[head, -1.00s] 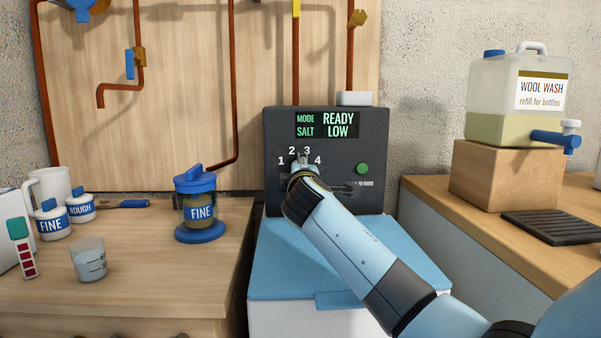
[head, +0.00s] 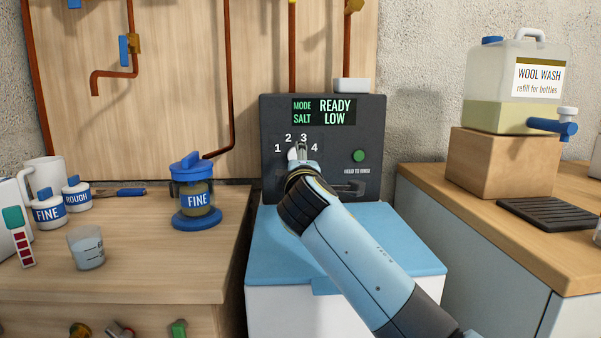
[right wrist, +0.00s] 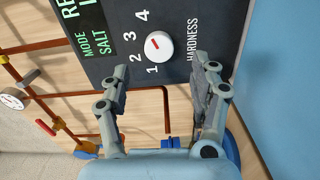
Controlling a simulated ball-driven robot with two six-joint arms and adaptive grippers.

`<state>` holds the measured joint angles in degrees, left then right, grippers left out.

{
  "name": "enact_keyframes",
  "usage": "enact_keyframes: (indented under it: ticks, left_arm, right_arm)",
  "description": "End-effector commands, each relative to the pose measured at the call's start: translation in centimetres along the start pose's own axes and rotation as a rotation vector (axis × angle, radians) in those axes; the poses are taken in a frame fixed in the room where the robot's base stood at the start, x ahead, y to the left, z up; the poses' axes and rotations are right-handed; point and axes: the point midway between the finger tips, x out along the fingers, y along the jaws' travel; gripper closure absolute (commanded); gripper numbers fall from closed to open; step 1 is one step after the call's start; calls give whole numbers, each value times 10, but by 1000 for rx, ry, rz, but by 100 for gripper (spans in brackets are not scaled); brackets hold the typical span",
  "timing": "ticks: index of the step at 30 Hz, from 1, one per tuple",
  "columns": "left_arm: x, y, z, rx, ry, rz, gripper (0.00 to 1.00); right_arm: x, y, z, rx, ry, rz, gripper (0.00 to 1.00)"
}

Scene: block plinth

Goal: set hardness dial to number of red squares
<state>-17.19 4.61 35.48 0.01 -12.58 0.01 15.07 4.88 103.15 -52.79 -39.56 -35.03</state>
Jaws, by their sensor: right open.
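The white round hardness dial (right wrist: 158,45) has a red mark that appears to point roughly toward the 3, in the right wrist view. The numbers 1 to 4 curve around it on the dark control panel (head: 335,185). My right gripper (right wrist: 164,68) is open, with one finger on each side of the dial's line and the tips apart from it. In the head view my right gripper (head: 299,158) is in front of the dial and hides most of it. My left gripper is out of view.
A green button (head: 359,156) is right of the dial. A blue-lidded FINE jar (head: 196,198) and a clear cup (head: 86,248) stand on the left wooden counter. The wool wash container (head: 512,85) stands on a box at right.

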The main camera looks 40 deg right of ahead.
Motion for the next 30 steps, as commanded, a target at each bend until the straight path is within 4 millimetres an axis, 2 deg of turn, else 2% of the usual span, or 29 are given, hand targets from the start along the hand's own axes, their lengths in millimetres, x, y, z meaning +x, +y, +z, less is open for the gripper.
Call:
enact_keyframes:
  ticks: [3,9,27,30]
  left_arm:
    - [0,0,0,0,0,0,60]
    - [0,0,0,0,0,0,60]
    - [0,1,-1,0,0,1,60]
    - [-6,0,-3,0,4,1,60]
  right_arm:
    - [-26,-1,0,3,0,-3,38]
    - [-51,-1,0,1,-1,-2,38]
    - [-56,0,0,0,-1,0,38]
    - [-56,8,0,2,-1,3,38]
